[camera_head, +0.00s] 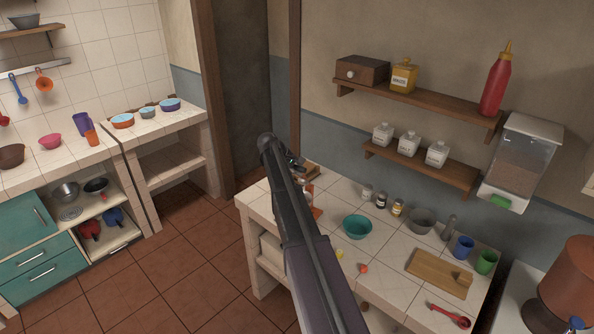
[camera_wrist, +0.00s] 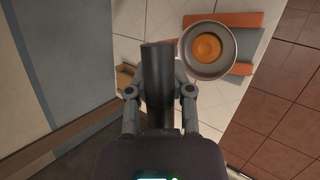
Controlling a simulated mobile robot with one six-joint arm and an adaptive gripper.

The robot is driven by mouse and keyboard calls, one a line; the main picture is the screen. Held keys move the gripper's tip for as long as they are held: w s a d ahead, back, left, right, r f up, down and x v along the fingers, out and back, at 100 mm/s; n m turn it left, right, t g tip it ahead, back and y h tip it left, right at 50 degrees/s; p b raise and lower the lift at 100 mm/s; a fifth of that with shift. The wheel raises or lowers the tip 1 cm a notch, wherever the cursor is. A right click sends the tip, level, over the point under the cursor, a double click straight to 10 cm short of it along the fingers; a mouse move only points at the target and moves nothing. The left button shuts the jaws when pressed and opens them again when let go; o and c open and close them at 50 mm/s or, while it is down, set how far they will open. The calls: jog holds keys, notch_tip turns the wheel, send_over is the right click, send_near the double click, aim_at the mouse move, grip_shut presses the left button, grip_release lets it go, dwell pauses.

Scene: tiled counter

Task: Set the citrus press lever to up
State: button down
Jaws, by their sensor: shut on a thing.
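The citrus press (camera_wrist: 253,20) has an orange base and shows at the upper right of the wrist view. A round metal cup on it holds an orange piece (camera_wrist: 207,47). In the head view my arm hides most of the press (camera_head: 317,212) at the counter's far left end. The dark cylindrical lever grip (camera_wrist: 157,60) stands between my fingers, left of the cup in the wrist view. My gripper (camera_wrist: 160,85) is shut on this grip. In the head view my gripper (camera_head: 298,162) is above the press and partly hidden. The lever's lower part and joint are hidden.
A teal bowl (camera_head: 357,227), jars (camera_head: 381,201), a grey bowl (camera_head: 421,221) and a cutting board (camera_head: 439,274) stand on the tiled counter to the right. A low shelf (camera_head: 420,168) with white jars hangs on the wall behind. Floor tiles are open to the left.

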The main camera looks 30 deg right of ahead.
jog(key=w+d+r+g+y+p, duration=0.1)
jog(key=w+d+r+y+p, duration=0.1)
jog(key=d, duration=0.6)
jog(key=shift+w+d+r+n+g+y+p, duration=0.25)
jog(key=shift+w+r+n+y+p, duration=0.2)
jog(key=shift+w+p, duration=0.7)
jog(key=shift+w+a, duration=0.1)
